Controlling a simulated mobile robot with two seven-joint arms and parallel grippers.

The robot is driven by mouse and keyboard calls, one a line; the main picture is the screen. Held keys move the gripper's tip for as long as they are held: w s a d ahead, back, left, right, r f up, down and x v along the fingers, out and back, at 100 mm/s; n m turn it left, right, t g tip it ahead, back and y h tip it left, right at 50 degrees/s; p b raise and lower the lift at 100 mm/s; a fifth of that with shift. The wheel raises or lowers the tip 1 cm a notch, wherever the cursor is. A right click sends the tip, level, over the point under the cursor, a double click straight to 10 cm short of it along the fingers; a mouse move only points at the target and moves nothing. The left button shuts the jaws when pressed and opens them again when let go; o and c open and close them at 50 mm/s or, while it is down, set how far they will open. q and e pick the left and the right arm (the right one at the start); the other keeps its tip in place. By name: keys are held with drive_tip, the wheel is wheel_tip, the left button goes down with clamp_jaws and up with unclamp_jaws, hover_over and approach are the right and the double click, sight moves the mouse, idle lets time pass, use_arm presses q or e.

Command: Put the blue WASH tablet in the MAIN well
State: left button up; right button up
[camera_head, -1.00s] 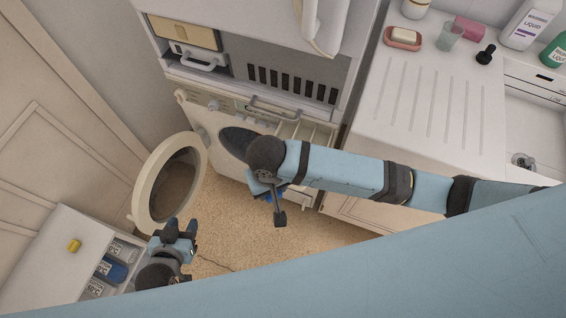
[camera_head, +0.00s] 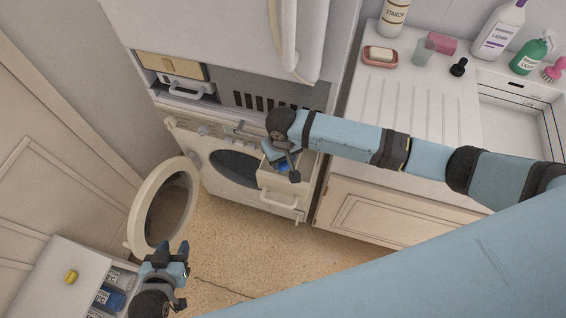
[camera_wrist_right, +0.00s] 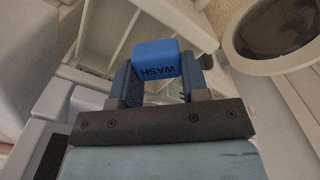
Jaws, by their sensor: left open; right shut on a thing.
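The blue WASH tablet (camera_wrist_right: 157,57) is between the fingers of my right gripper (camera_wrist_right: 160,82), which is shut on it. Its WASH lettering appears upside down in the right wrist view. In the head view, the tablet (camera_head: 284,167) is partly hidden by my right gripper (camera_head: 285,161), over the pulled-out washer drawer (camera_head: 283,199). The wrist view shows the drawer's pale dividers (camera_wrist_right: 124,47) behind the tablet. I see no MAIN label and cannot tell which well is below the tablet. My left gripper (camera_head: 169,250) is open and empty at the lower left.
The round washer door (camera_head: 138,220) stands open left of the drawer. The counter (camera_head: 400,120) at right holds a soap dish (camera_head: 381,62) and several bottles.

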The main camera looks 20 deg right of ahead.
sight(283, 165)
drive_tip(key=shift+f, duration=1.7)
drive_tip(key=shift+f, duration=0.1)
drive_tip(key=shift+f, duration=0.15)
drive_tip(key=o, duration=1)
drive_tip(key=shift+f, duration=0.1)
drive_tip(key=shift+c, duration=0.2)
